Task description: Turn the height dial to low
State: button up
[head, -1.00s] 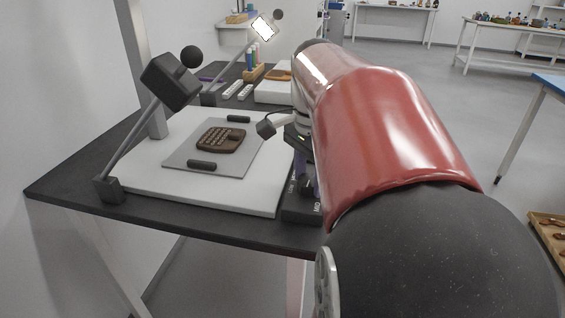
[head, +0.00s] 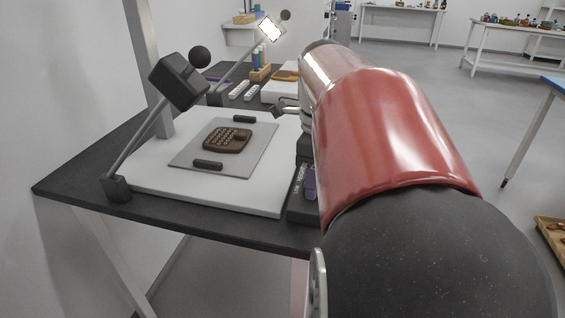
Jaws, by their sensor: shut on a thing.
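A dark control panel (head: 300,206) stands at the right edge of the white board, partly hidden by my red and black arm. White lettering runs along its left side; the word nearest the front appears to read LOW. A purple part (head: 310,183), apparently the height dial, shows beside the lettering. Its pointer and setting cannot be made out. My arm reaches forward over the panel's right side.
A brown studded sherd piece (head: 227,139) lies on a grey plate (head: 187,154) between two black bars on the white board (head: 160,181). A black lamp (head: 178,82) leans over the board's left side.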

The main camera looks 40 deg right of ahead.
jog(key=m, duration=0.5)
jog(key=shift+r+m, duration=0.1)
jog(key=shift+m, duration=0.3)
dwell(0.4)
jog(key=o, duration=1)
jog(key=shift+c, duration=0.2)
notch_tip(320, 180, up, 8)
jog(key=shift+f, duration=0.15)
